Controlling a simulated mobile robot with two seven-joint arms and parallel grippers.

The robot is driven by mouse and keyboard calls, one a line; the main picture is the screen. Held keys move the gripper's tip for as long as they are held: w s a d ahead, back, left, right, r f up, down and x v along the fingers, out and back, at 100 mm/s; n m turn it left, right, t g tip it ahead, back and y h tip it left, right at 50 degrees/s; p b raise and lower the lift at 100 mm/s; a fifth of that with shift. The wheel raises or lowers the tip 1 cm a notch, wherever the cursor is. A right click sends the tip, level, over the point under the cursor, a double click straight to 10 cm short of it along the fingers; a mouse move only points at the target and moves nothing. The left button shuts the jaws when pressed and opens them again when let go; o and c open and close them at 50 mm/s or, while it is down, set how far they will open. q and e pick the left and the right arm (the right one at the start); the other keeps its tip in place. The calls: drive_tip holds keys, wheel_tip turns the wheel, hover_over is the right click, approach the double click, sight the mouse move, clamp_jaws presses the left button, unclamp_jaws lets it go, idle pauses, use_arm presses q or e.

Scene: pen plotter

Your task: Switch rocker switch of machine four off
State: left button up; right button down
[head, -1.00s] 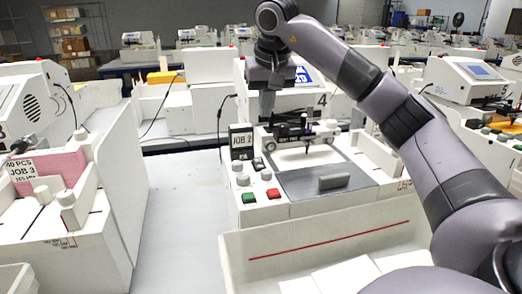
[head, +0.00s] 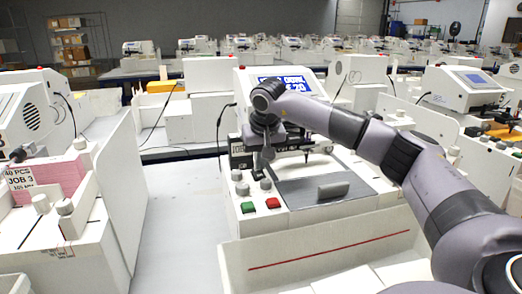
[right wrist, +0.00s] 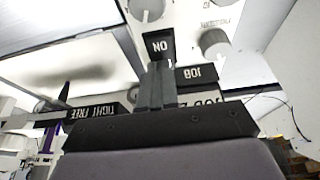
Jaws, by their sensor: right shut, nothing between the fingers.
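Machine four (head: 330,215) stands in the middle of the head view, a white plotter with a grey plate. My right gripper (head: 262,164) is low over its control panel, beside the job sign, and largely hides the switch area. In the right wrist view the black rocker switch (right wrist: 160,44) carries the word ON, seen upside down. My shut, empty right fingers (right wrist: 157,72) reach up to the lower end of the switch. I cannot tell whether they touch it. My left gripper is not in view.
Grey knobs (head: 242,188) and green (head: 248,207) and red (head: 272,203) buttons sit in front of the gripper. The job sign (head: 236,149) stands close on its left. Another machine (head: 60,240) with pink cards stands left, across a clear grey strip (head: 178,215).

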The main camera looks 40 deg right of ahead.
idle(0.3)
drive_tip(key=shift+w+f+p, duration=0.1)
drive_tip(key=shift+f+p, duration=0.1)
drive_tip(key=shift+p, duration=0.3)
drive_tip(key=shift+f, duration=0.15)
drive_tip(key=shift+s+a+f, duration=0.2)
drive_tip(key=shift+s+a, duration=0.2)
drive_tip(key=shift+s, duration=0.4)
drive_tip(key=shift+r, duration=0.1)
